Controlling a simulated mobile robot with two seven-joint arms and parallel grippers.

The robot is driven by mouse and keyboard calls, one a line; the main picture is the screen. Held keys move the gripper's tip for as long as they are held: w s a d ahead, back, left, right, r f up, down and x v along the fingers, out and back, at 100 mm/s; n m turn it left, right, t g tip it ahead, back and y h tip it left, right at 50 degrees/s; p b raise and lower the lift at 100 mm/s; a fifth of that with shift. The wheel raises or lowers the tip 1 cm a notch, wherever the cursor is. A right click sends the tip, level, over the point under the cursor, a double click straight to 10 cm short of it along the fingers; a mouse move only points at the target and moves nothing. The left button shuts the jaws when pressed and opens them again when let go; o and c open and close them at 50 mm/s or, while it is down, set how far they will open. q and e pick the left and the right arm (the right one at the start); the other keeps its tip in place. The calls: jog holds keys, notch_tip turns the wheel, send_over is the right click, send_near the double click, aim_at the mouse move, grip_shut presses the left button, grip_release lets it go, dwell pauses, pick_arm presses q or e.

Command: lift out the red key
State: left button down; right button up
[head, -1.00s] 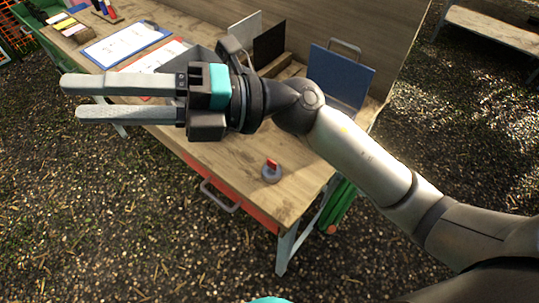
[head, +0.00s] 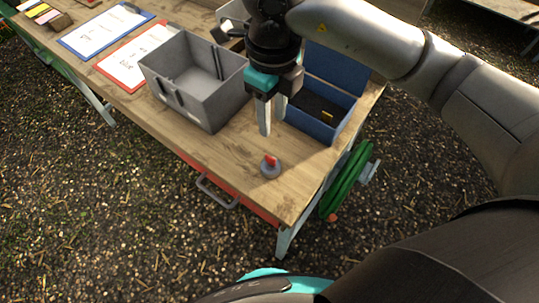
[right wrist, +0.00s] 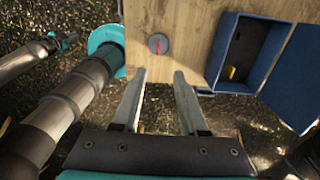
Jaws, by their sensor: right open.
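The red key (head: 270,159) stands upright in a round grey base (head: 271,171) near the front edge of the wooden table. In the right wrist view the key (right wrist: 158,46) lies beyond my fingertips, about midway between them. My right gripper (head: 270,128) points down, open and empty, behind and above the key, apart from it. Its two fingers (right wrist: 159,76) are spread in the right wrist view. A small dark and teal end (right wrist: 62,41) of my other arm seems to show at the left of the wrist view, too small to read.
A grey open bin (head: 199,105) stands left of my right gripper. A blue lidded box (head: 318,121), open, with a yellow item inside, is close on the right. Clipboards (head: 105,30) lie at the back left. The wood around the key is clear.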

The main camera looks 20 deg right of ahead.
send_over(271, 157)
notch_tip(271, 157, down, 8)
jog(key=shift+s+d+f+b, duration=0.1)
jog(key=shift+f+b, duration=0.1)
jog(key=shift+b, duration=0.15)
jog(key=shift+f, duration=3.1)
grip_shut()
